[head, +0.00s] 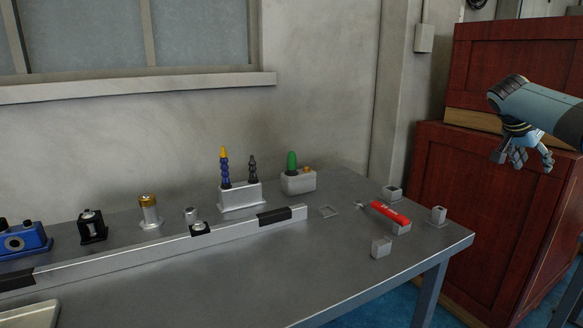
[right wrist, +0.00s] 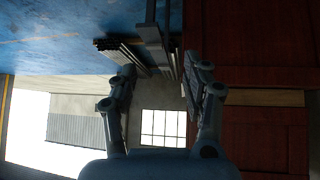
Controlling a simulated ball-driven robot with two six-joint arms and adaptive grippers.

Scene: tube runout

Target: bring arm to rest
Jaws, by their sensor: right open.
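My right arm comes in from the right in the head view. Its gripper (head: 522,160) hangs in the air beyond the table's right end, in front of the red-brown wooden crates. In the right wrist view my right gripper (right wrist: 162,82) has its two fingers spread wide apart. Nothing is between the fingers close by; the floor and far walls show behind them. The gripper touches nothing that I can see. My left gripper is in neither view.
The grey metal table (head: 330,270) holds a long rail (head: 150,257), a red-handled tool (head: 390,213), small grey blocks (head: 381,248), and a holder (head: 240,197) with blue and dark pieces. Stacked wooden crates (head: 480,210) stand right of the table. The table's front middle is clear.

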